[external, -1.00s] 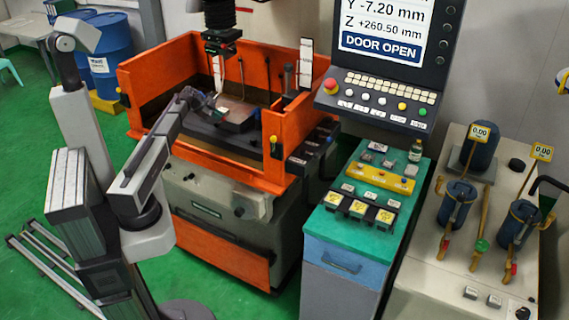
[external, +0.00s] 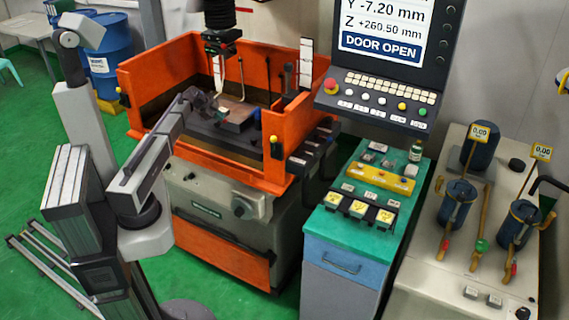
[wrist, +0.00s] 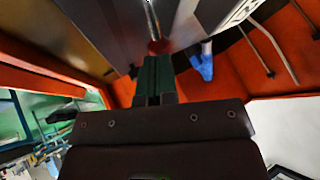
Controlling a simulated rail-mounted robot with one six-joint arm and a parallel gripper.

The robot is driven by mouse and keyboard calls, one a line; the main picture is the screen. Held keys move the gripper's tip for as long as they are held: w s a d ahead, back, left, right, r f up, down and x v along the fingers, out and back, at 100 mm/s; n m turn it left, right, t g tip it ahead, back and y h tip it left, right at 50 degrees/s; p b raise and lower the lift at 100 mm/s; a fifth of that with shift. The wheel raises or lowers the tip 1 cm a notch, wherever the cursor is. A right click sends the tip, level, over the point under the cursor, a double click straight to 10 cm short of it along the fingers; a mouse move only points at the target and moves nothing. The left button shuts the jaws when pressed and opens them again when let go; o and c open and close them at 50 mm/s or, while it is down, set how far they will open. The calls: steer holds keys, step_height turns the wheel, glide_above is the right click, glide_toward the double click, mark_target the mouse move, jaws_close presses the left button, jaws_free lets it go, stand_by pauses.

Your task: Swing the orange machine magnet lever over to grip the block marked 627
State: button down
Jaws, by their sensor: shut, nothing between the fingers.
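The orange machine (external: 148,92) stands open in the external view, and my arm reaches over its front wall. My gripper (external: 222,109) is low inside the tank, just left of a brownish block (external: 240,114) on the dark work table. No number can be read on the block. In the wrist view my gripper (wrist: 156,62) has its fingers together and empty. A thin metal rod with a red knob (wrist: 158,47), which looks like the magnet lever, lies just beyond the fingertips. I cannot tell whether they touch.
The black machine head (external: 222,40) hangs above the work table. Thin bent tubes (external: 241,80) stand beside it. A blue nozzle-like piece (wrist: 203,65) is right of the fingers in the wrist view. The orange walls enclose the gripper closely. A control screen (external: 385,45) reads DOOR OPEN.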

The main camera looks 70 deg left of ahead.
steer(key=d+p+v, duration=0.1)
steer(key=p+v, duration=0.8)
steer(key=v, duration=0.4)
steer(key=shift+r+p, duration=0.3)
steer(key=shift+r, duration=0.1)
steer(key=shift+w+a, duration=0.1)
